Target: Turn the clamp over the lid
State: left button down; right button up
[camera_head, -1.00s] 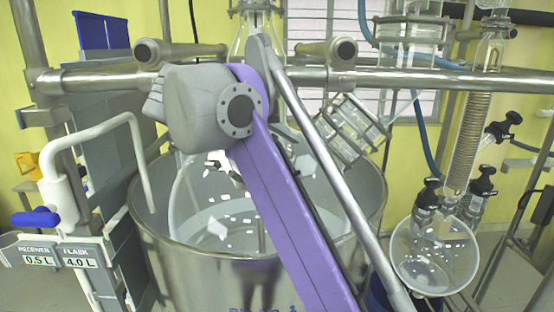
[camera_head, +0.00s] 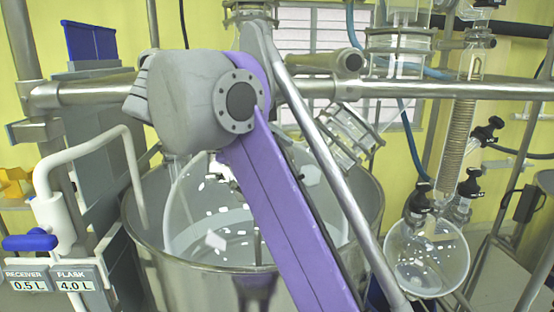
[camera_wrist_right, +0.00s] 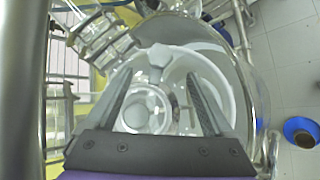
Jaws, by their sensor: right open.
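My right arm, with a grey wrist housing and purple link, crosses the middle of the head view and hides its gripper there. In the right wrist view my right gripper (camera_wrist_right: 160,98) is open, its two dark fingers apart. Between and below them is a round pale glass opening or lid (camera_wrist_right: 148,108). A whitish piece with a knob (camera_wrist_right: 158,57), possibly the clamp, lies just beyond the fingertips; I cannot tell whether they touch it. In the head view the clear glass vessel (camera_head: 185,205) stands inside a steel bath (camera_head: 180,258). My left gripper is not in view.
A horizontal steel bar (camera_head: 430,89) runs above the bath. A receiver flask (camera_head: 427,258) with black valves hangs at the right. A white bent pipe with a blue handle (camera_head: 30,242) stands at the left. A blue round object (camera_wrist_right: 301,131) is on the tiled floor.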

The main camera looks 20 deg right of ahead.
notch_tip(320, 180, down, 6)
jog(key=s+a+n+t+h+b, duration=0.2)
jog(key=n+h+b, duration=0.3)
jog(key=b, duration=0.4)
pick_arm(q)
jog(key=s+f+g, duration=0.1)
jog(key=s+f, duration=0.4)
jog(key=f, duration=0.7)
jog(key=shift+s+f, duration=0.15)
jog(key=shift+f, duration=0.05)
pick_arm(e)
jog(key=shift+t+h, duration=0.4)
jog(key=shift+h, duration=0.3)
jog(key=x, duration=1.1)
jog(key=shift+w+r, duration=0.2)
jog(key=shift+w, duration=0.25)
